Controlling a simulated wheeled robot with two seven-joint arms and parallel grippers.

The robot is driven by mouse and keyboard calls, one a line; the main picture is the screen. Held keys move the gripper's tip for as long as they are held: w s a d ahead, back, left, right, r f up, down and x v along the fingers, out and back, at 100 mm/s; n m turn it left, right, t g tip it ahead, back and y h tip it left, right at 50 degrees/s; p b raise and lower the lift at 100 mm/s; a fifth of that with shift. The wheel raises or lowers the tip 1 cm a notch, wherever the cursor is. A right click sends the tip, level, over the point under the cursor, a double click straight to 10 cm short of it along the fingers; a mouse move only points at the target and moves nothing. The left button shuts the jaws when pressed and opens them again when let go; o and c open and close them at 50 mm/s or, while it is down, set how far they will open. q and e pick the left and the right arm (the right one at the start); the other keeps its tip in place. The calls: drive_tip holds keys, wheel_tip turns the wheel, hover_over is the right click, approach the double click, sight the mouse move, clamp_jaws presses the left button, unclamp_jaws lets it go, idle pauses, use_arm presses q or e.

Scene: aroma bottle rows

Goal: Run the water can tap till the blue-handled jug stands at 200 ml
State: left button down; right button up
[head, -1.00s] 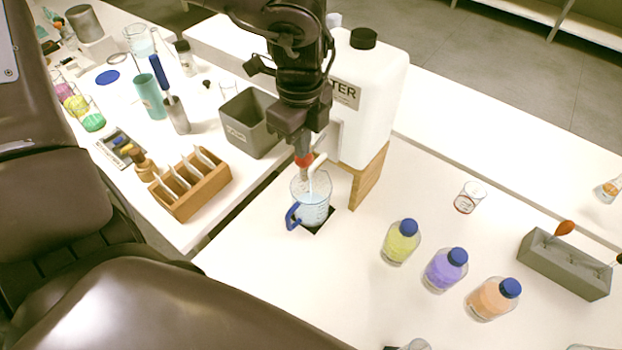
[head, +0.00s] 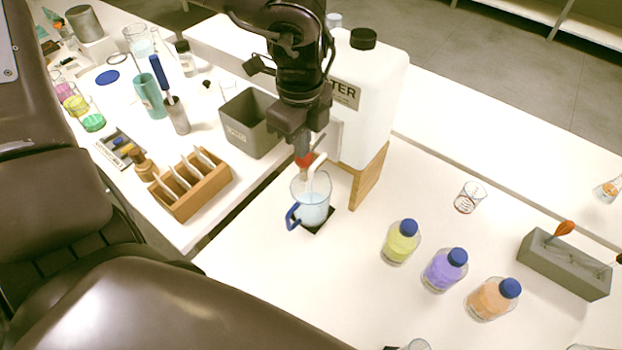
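The white water can (head: 376,105) stands on a wooden stand (head: 369,178), its label partly hidden by my arm. Its tap has a red handle (head: 304,161) and a pale spout (head: 318,160). The clear jug with a blue handle (head: 292,217) stands upright below the spout on a dark square pad (head: 319,230). A whitish stream reaches down into the jug, which holds pale blue water (head: 314,211). Its scale is too small to read. My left gripper (head: 302,149) points down at the red tap handle; its finger opening is hidden. My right gripper is out of view.
Yellow (head: 401,245), purple (head: 443,272) and orange (head: 490,300) bottles with blue caps stand to the right. A grey bin (head: 250,130) and wooden rack (head: 193,190) stand left. Table in front of the jug is clear.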

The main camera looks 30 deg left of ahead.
use_arm(q)
drive_tip(key=shift+r+p, duration=0.55)
drive_tip(key=shift+r, duration=0.75)
idle(6.7)
